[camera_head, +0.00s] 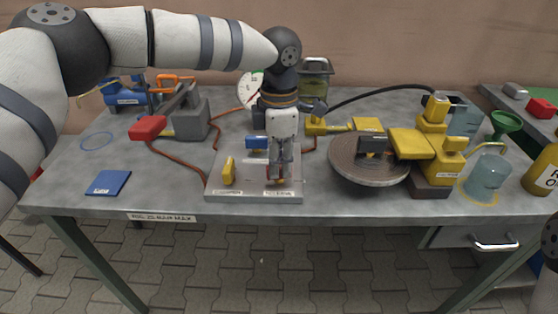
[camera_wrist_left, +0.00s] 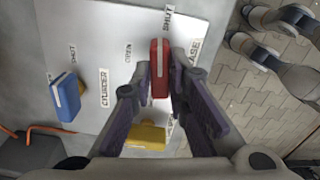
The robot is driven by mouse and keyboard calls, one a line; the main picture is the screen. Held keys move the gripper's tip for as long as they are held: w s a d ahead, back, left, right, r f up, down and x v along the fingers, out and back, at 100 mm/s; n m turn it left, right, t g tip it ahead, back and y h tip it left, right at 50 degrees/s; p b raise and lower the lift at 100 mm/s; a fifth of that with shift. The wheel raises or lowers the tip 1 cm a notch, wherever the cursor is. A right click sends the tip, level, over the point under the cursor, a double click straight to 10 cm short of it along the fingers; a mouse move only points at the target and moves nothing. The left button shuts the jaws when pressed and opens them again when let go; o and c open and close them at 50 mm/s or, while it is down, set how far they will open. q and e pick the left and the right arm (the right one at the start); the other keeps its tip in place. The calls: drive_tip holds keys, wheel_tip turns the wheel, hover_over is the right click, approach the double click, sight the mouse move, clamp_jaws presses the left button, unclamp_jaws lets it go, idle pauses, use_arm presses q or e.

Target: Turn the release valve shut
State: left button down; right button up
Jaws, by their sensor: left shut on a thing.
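The release valve has a red handle (camera_wrist_left: 159,72) with a pale stripe. It sits on the grey valve plate (camera_head: 214,191), near its front right. My left gripper (camera_wrist_left: 160,82) comes down from above, its two fingers closed on the sides of the red handle. In the wrist view the handle's upper end points toward a SHUT label (camera_wrist_left: 167,21); an OPEN label (camera_wrist_left: 128,53) lies off to its left. In the head view my gripper (camera_head: 276,172) covers most of the handle. My right gripper is not in view.
A yellow handle (camera_head: 229,170) and a blue handle (camera_head: 256,142) stand on the same plate, close to my gripper. A round dark disc (camera_head: 368,175) is to the right, a red-ended lever (camera_head: 148,128) to the left. The table front left is clear around a blue card (camera_head: 108,183).

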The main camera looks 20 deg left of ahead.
use_arm(q)
drive_tip(key=shift+m, duration=1)
drive_tip(key=c, duration=1.6)
unclamp_jaws()
drive_tip(key=shift+o, duration=0.2)
wheel_tip(320, 180, up, 12)
